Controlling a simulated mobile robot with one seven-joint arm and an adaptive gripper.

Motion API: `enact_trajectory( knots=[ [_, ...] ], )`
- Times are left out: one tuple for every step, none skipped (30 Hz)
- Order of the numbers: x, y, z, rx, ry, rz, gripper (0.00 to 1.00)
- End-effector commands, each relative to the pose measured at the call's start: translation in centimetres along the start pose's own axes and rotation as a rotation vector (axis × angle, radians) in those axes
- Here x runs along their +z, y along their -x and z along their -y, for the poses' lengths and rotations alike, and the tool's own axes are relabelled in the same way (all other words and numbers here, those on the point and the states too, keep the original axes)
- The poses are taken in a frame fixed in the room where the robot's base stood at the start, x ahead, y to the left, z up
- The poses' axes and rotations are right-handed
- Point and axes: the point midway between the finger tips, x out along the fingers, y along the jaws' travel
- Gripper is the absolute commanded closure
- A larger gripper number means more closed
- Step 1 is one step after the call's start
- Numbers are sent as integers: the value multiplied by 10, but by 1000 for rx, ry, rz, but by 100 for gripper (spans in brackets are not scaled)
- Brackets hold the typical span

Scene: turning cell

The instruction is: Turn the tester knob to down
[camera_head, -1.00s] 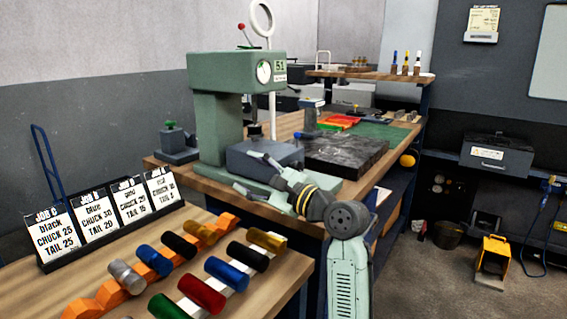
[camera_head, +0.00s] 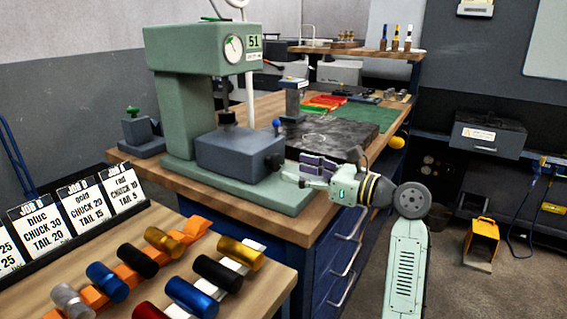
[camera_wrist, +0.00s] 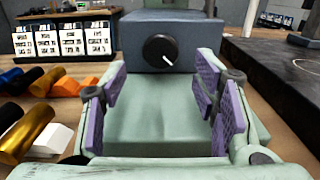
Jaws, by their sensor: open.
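The tester (camera_head: 185,105) is a green press with a round gauge and a display reading 51. A grey box (camera_head: 235,148) sits on its base. The black tester knob (camera_head: 274,161) is on the box's side face. In the wrist view the knob (camera_wrist: 160,49) faces me, and its white pointer mark slants to the lower right. My gripper (camera_head: 311,172) is open and empty, just right of the knob and apart from it. In the wrist view its purple-padded fingers (camera_wrist: 160,80) are spread either side, with the knob centred beyond them.
The tester stands on a wooden workbench (camera_head: 235,208) with blue drawers. A dark plate (camera_head: 335,138) lies right of the tester. Colored cylinders (camera_head: 190,298) and job cards (camera_head: 80,212) occupy the near left table. Open floor is at the right.

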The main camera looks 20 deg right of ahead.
Motion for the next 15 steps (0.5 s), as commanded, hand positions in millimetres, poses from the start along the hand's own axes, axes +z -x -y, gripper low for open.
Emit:
enact_trajectory(
  knots=[
    [2,-10,0,2,0,-1,45],
    [2,-15,0,1,0,-1,45],
    [1,-22,-1,2,0,-1,45],
    [1,-26,0,2,0,0,45],
    [1,-30,0,2,0,0,45],
    [1,-34,0,1,0,-1,45],
    [1,-37,0,1,1,0,45],
    [1,-40,0,0,1,0,45],
    [0,-42,0,0,1,0,45],
    [0,-44,0,-1,1,-1,45],
    [0,-45,0,-1,2,-1,45],
    [0,-46,0,-1,2,-1,45],
    [0,-46,0,-1,2,0,45],
    [0,-46,0,-1,2,0,45],
    [0,-46,0,-1,2,0,45]
  ],
)
